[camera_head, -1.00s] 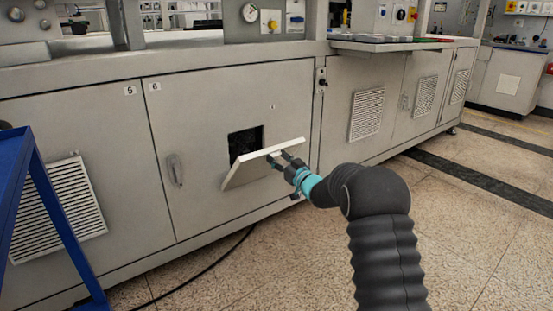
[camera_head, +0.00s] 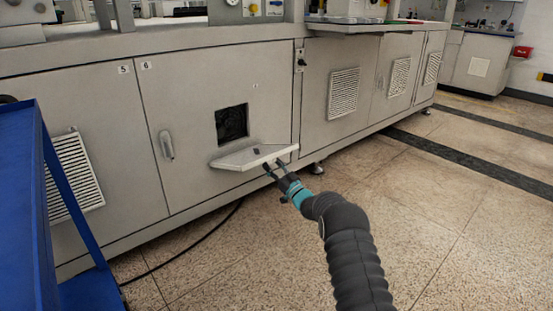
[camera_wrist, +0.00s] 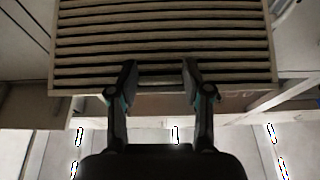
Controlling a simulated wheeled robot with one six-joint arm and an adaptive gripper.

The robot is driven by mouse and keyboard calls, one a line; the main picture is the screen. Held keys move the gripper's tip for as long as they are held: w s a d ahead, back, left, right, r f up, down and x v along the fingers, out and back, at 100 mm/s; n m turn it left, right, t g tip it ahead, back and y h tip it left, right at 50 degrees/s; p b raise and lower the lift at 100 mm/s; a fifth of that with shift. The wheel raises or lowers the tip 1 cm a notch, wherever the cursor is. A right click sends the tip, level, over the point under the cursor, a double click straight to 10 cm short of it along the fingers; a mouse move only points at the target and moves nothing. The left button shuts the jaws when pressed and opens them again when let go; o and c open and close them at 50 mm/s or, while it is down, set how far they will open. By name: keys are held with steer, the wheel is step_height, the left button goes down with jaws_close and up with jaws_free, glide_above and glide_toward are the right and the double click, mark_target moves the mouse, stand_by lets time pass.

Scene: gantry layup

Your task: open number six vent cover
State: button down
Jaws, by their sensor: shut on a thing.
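The number six vent cover (camera_head: 252,157) is swung down from the grey panel marked 6 (camera_head: 146,66) and stands out nearly flat below a dark square opening (camera_head: 232,124). My gripper (camera_head: 273,169) is at the cover's outer edge, near its right part, and is shut on it. In the wrist view the cover's slatted face (camera_wrist: 165,45) fills the upper middle, and my gripper's two fingers (camera_wrist: 160,82) reach its near edge. The fingertips stand apart with the edge between them. The cover's hinge line is not clearly seen.
A blue cart frame (camera_head: 60,185) stands at the left, before panel 5's slatted vent (camera_head: 73,175). Panel 6 has a handle (camera_head: 166,145). More closed vents (camera_head: 343,94) are to the right. A black cable (camera_head: 190,245) lies on the floor. Floor at the right is clear.

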step_height(320, 180, down, 8)
steer(key=t+y, duration=0.2)
steer(key=shift+s, duration=0.2)
stand_by(0.3)
stand_by(0.3)
steer(key=shift+c, duration=2.4)
jaws_free()
steer(key=shift+a, duration=0.25)
steer(key=v, duration=1.2)
steer(key=shift+w+d+f, duration=0.2)
steer(key=shift+f, duration=0.05)
